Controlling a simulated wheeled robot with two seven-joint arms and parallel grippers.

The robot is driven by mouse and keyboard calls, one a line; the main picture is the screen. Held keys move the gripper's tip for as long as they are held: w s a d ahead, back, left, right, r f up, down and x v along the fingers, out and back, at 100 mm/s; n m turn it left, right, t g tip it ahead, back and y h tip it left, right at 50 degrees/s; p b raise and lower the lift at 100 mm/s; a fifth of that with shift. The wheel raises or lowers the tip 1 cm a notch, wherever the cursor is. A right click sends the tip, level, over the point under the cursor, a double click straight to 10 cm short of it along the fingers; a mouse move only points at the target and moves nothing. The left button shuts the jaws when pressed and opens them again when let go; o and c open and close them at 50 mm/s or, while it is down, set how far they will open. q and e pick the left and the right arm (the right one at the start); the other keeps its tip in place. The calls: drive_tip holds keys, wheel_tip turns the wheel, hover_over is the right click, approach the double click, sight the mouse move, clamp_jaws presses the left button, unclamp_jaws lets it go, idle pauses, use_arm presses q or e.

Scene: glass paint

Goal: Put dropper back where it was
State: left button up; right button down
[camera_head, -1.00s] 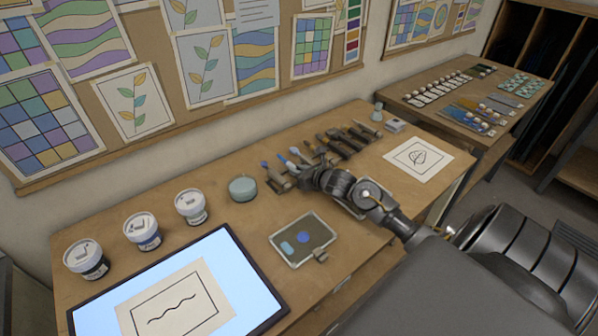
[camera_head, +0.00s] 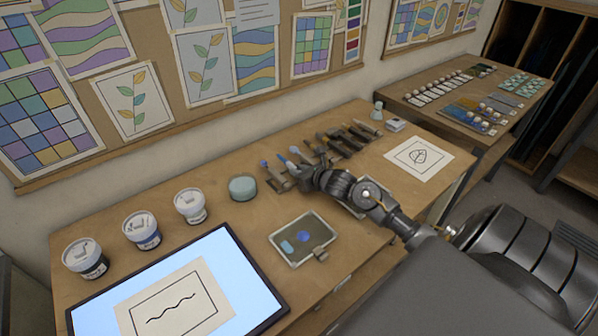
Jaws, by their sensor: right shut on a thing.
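My right gripper (camera_head: 302,178) is at the near left end of the tool rack (camera_head: 332,146) on the wooden table. It is shut on a slim blue-tipped dropper (camera_head: 285,160), whose tip shows just past the fingers; my gripper hides most of it. Another blue-tipped tool (camera_head: 264,164) lies beside it on the left. Several dark-handled tools lie side by side in the rack behind my gripper. I cannot tell whether the dropper touches the rack. My left gripper is not in view.
A round teal pot (camera_head: 243,187) stands left of my gripper. A small palette tray (camera_head: 302,239) with blue paint lies in front. Several white-lidded jars (camera_head: 190,205) and a lit panel (camera_head: 240,285) are at the left.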

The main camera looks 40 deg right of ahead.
drive_tip(key=shift+f, duration=0.1)
drive_tip(key=c, duration=1.2)
unclamp_jaws()
drive_tip(key=b+v, duration=0.2)
drive_tip(key=v, duration=0.7)
drive_tip(key=shift+s, duration=0.15)
drive_tip(key=shift+b+v, duration=0.35)
drive_tip(key=shift+v, duration=0.45)
